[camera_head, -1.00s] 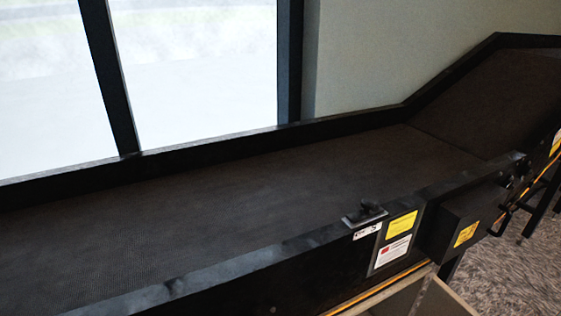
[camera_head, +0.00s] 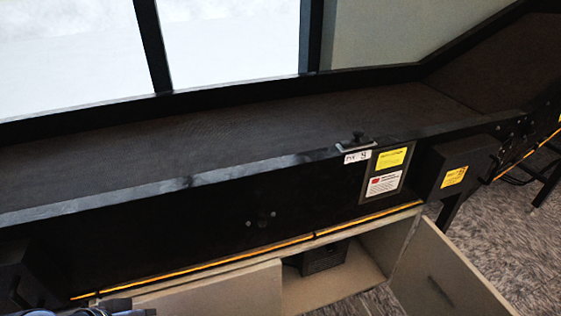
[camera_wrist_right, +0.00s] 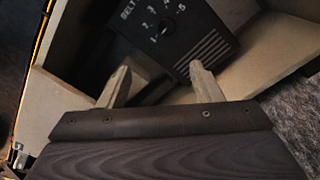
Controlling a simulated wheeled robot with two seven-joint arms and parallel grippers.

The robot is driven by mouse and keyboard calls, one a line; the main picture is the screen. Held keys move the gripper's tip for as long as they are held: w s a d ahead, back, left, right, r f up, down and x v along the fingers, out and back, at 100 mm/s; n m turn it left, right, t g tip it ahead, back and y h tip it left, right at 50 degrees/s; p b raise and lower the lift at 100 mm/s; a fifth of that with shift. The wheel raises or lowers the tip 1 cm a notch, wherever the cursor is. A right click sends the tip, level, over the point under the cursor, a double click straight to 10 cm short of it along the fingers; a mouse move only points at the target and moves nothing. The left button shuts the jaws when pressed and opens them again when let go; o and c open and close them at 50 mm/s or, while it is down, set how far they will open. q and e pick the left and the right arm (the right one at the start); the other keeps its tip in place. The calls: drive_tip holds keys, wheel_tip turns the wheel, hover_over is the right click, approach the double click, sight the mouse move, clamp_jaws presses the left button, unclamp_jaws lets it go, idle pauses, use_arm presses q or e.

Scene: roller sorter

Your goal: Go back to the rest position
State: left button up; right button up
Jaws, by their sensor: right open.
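My right gripper (camera_wrist_right: 160,82) shows in the right wrist view with its two pale fingers spread apart and nothing between them. It points into an open cabinet compartment, toward a dark control box (camera_wrist_right: 185,30) marked "BELT" with numbers around a dial. The dial's setting is too small to tell. The same box (camera_head: 322,257) shows inside the cabinet in the head view, partly hidden in shadow. A bit of dark, bluish equipment shows at the bottom left edge of the head view; I cannot tell which part it is. My left gripper is not in view.
The black conveyor (camera_head: 230,135) runs across the head view and rises at the right. The beige cabinet (camera_head: 215,290) sits below it, its door (camera_head: 450,275) swung open to the right. Yellow and white labels (camera_head: 385,170) are on the conveyor's side. Carpeted floor lies at the right.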

drive_tip(key=s+a+r+n+g+y, duration=0.1)
drive_tip(key=a+r+n+g+y, duration=0.1)
drive_tip(key=r+n+g, duration=0.35)
drive_tip(key=s+a+r+n+g+y, duration=0.1)
drive_tip(key=a+r+n+g+y, duration=0.15)
drive_tip(key=r+n, duration=0.65)
drive_tip(key=s+a+r+n+g+y, duration=0.1)
drive_tip(key=a+r+n+g+y, duration=0.1)
drive_tip(key=r+n+g, duration=0.4)
drive_tip(key=s+r+n+t+h, duration=0.3)
drive_tip(key=s+r+n+h, duration=0.7)
drive_tip(key=s+r+n, duration=0.7)
wheel_tip(320, 180, up, 28)
drive_tip(key=n+p, duration=0.1)
drive_tip(key=p, duration=2.7)
drive_tip(key=shift+d+f, duration=0.15)
drive_tip(key=shift+y, duration=0.25)
